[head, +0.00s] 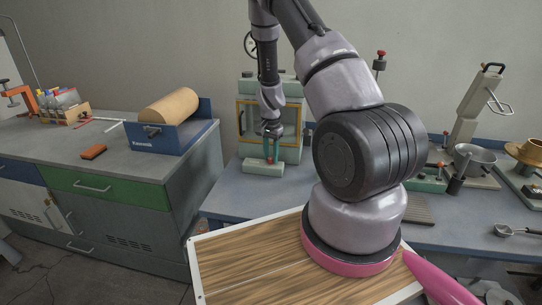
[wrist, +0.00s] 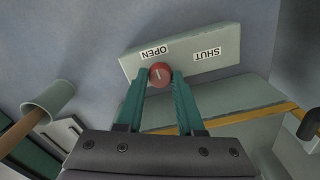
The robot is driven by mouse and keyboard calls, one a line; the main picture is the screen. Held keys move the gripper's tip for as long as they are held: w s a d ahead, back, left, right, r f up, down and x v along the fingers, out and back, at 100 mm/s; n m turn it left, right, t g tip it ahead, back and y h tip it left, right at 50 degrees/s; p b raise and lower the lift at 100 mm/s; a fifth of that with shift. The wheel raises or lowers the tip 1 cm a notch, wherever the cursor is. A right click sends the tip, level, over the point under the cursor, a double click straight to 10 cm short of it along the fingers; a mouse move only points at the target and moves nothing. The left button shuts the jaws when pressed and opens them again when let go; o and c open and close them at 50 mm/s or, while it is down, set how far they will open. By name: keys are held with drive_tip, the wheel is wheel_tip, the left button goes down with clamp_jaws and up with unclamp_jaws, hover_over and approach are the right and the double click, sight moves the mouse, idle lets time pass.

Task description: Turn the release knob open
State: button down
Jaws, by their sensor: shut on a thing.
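The release knob (wrist: 160,75) is a small round red knob with a pale mark across its face. It sits on a pale grey-green block (wrist: 205,62) labelled OPEN (wrist: 155,51) and SHUT (wrist: 207,54), both upside down in the wrist view. The mark runs roughly upright there; I cannot tell exactly which label it points to. The block also shows in the head view (head: 262,169), at the front of the bench. My gripper (wrist: 161,78) has its teal fingers shut on the knob, one on each side. In the head view my gripper (head: 271,157) reaches down onto the block.
A press-like machine with a yellow-framed window (head: 251,120) stands right behind the block. To the left, a cabinet top holds a brown roll in a blue holder (head: 170,115). A wooden board (head: 250,262) lies in front. A metal bowl (head: 474,160) stands on the right.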

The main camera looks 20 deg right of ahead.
sight(271, 158)
drive_tip(key=c, duration=0.5)
unclamp_jaws()
drive_tip(key=shift+c, duration=0.2)
wheel_tip(271, 158, up, 11)
